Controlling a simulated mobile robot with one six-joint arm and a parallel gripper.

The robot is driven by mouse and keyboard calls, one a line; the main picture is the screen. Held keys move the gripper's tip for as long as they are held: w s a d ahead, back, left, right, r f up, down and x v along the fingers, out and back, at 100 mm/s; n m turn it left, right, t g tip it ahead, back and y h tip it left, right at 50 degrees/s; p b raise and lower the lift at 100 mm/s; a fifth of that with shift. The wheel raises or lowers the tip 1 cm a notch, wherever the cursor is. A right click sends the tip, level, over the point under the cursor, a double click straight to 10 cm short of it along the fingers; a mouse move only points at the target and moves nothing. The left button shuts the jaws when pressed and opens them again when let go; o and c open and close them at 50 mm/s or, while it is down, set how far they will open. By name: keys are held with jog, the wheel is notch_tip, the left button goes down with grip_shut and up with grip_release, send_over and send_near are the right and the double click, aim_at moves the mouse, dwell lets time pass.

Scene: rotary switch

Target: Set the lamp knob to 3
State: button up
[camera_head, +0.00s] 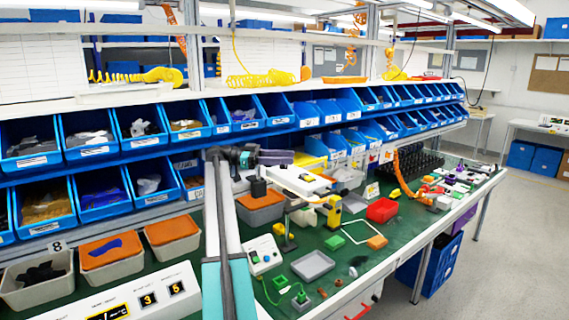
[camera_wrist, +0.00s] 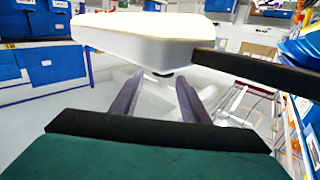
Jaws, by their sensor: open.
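A small white control box (camera_head: 265,254) stands on the green bench in the head view, with small coloured dots and a dark round part on its face. A larger white panel (camera_head: 75,312) with framed number windows, two reading 3 and 5, is cut off at the lower left. I cannot tell which part is the lamp knob, nor read its setting. My gripper (camera_wrist: 160,80) is open, its two dark fingers apart and nothing clearly between them. A white body with a dark bar fills the top of the wrist view.
Blue bins (camera_head: 95,135) line the bench's back in two rows. Grey tubs with orange contents stand at the left. A grey tray (camera_head: 313,266), a red bin (camera_head: 382,210) and small green parts lie on the bench (camera_head: 345,262).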

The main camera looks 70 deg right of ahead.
jog(key=shift+r, duration=0.6)
jog(key=shift+s+a+f, duration=0.1)
jog(key=shift+s+a, duration=0.05)
jog(key=shift+a, duration=0.1)
jog(key=shift+s+a+b, duration=0.2)
jog(key=shift+a, duration=0.35)
jog(key=shift+s+a+b, duration=0.2)
jog(key=shift+a, duration=0.3)
jog(key=s+a+r+b, duration=0.1)
jog(key=s+a+b, duration=0.3)
jog(key=a, duration=0.8)
jog(key=shift+s+a+r, duration=0.15)
jog(key=shift+s+r, duration=0.1)
jog(key=shift+s, duration=0.1)
jog(key=shift+r, duration=0.1)
